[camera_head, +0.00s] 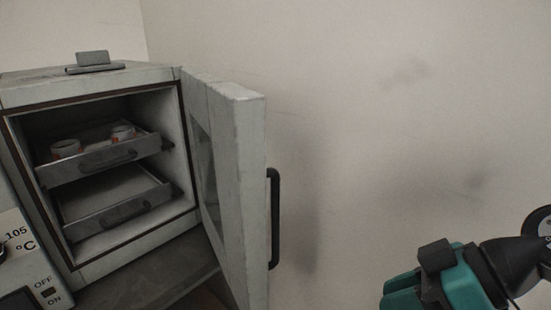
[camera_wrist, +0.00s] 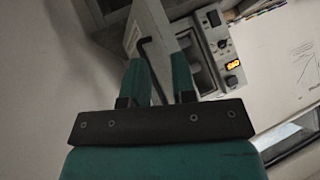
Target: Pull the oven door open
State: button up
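The oven (camera_head: 85,85) is a pale grey box at the left of the head view. Its door (camera_head: 238,190) stands wide open, swung out to the right, and the inside shows. The door's black bar handle (camera_head: 274,218) is on the door's outer face. My teal gripper (camera_head: 402,288) is at the lower right of the head view, apart from the handle, with a clear gap between. In the wrist view my gripper's two fingers (camera_wrist: 159,78) are apart with nothing between them. The door (camera_wrist: 150,25) and its dark handle (camera_wrist: 145,48) show beyond the fingertips.
Inside the oven are two sliding trays; the upper tray (camera_head: 100,163) holds small cups (camera_head: 66,149). A control panel (camera_head: 22,262) is at the left. A small grey object (camera_head: 93,58) lies on top. A plain wall (camera_head: 400,130) stands behind; the space between door and gripper is free.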

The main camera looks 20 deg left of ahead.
jog(key=w+a+r+n+t+y+p, duration=0.25)
jog(key=w+r+p, duration=0.25)
jog(key=r+p, duration=0.35)
jog(key=shift+m+y, duration=0.25)
jog(key=shift+y, duration=0.3)
jog(key=p+x, duration=0.3)
jog(key=x, duration=0.3)
jog(key=p+x, duration=0.2)
jog(key=x, duration=0.4)
jog(key=w+p+x, duration=0.1)
jog(key=p+x, duration=0.2)
jog(key=x, duration=0.3)
jog(key=shift+a+f+p, duration=0.2)
jog(key=shift+a+p, duration=0.1)
jog(key=shift+w, duration=0.1)
grip_shut()
